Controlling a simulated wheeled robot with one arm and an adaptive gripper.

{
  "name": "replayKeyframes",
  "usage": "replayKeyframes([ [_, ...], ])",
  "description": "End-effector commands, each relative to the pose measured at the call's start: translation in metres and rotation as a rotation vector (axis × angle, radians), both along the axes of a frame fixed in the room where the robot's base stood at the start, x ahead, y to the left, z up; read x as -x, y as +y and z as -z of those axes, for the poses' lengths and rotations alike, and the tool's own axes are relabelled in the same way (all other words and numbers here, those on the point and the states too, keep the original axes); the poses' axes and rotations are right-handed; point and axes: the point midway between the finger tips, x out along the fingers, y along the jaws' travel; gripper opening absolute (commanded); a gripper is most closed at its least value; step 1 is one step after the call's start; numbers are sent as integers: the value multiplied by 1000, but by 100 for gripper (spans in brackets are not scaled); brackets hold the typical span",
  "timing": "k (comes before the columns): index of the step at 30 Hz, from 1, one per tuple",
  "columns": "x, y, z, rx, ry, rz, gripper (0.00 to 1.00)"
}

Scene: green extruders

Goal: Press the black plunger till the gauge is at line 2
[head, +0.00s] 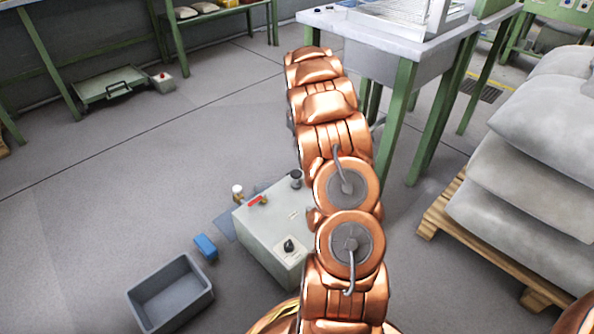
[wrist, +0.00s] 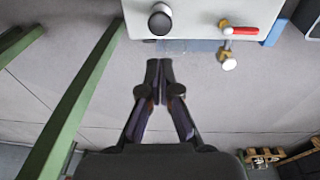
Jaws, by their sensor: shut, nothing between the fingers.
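The black plunger (head: 296,177) stands upright on top of a pale grey-green box (head: 262,232), near its far right corner. In the wrist view the round black plunger top (wrist: 160,19) is near the upper edge, on the pale box top (wrist: 195,15). My gripper (wrist: 159,66) is shut and empty, its fingertips apart from the plunger in the picture. In the head view the gripper is hidden by my copper arm. A small white round part with a brass fitting (head: 238,191) is at the box's far edge; it may be the gauge, but no lines are readable.
A red-handled valve (head: 257,201) and a black knob on a plate (head: 289,246) are on the box. A grey bin (head: 170,294) and blue block (head: 206,247) lie left. A green-legged table (head: 396,125) and sack pallet (head: 480,240) stand right.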

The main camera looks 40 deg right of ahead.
Motion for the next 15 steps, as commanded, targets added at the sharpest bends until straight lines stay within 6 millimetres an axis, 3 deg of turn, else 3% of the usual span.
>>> replayKeyframes([
  [8, 0, 0, 2, 0, 1, 1, 0],
  [15, -2, -2, 31, -1, 2, 2, 0],
])
